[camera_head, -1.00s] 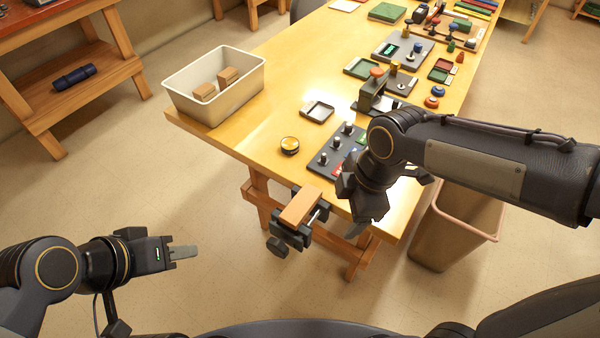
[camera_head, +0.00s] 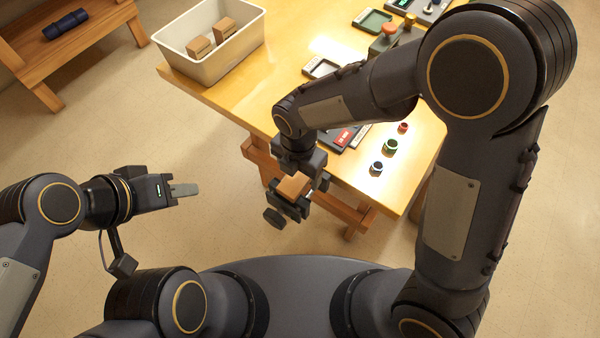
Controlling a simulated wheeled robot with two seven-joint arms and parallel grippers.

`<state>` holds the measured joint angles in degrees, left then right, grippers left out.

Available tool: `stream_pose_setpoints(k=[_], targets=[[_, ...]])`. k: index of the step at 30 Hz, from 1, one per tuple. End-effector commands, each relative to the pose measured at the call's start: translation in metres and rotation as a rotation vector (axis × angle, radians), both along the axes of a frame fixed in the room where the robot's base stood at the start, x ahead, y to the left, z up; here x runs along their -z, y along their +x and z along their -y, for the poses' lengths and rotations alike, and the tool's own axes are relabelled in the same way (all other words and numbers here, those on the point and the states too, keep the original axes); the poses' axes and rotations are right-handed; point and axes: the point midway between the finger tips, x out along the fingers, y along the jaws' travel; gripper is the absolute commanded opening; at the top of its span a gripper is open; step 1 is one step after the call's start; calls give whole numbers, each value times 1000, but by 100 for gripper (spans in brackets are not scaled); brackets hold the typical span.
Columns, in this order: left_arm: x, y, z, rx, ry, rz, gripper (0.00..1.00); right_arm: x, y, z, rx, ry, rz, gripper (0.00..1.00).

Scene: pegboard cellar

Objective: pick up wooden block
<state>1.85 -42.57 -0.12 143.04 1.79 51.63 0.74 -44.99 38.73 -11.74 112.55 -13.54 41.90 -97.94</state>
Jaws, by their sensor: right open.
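An orange-brown wooden block (camera_head: 292,187) sits at the top of a dark vise (camera_head: 284,207) on the near edge of the workbench. My right gripper (camera_head: 299,177) is open, directly above and around the block's far end. Its fingers partly blend with the vise, so I cannot tell whether they touch the block. Two more wooden blocks, one on the left (camera_head: 199,47) and one on the right (camera_head: 225,28), stand in a white bin (camera_head: 212,67).
A shelf with a blue roll (camera_head: 65,24) stands far left. Floor between left gripper and bench is clear.

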Motion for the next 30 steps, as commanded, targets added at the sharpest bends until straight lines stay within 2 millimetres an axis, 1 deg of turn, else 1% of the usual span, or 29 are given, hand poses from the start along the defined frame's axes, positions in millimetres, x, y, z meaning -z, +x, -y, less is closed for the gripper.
stream_pose_setpoints(k=[2,8,19,26,30], targets=[[0,0,0,0,0,0,36,4,0,0,0,0,0,71],[0,0,0,0,0,0,36,4,0,0,1,1,1,71],[0,0,0,0,0,0,36,4,0,0,1,1,1,22],[0,0,0,0,0,0,36,3,0,0,1,2,1,22],[0,0,0,0,0,0,36,-2,1,0,1,2,2,22]])
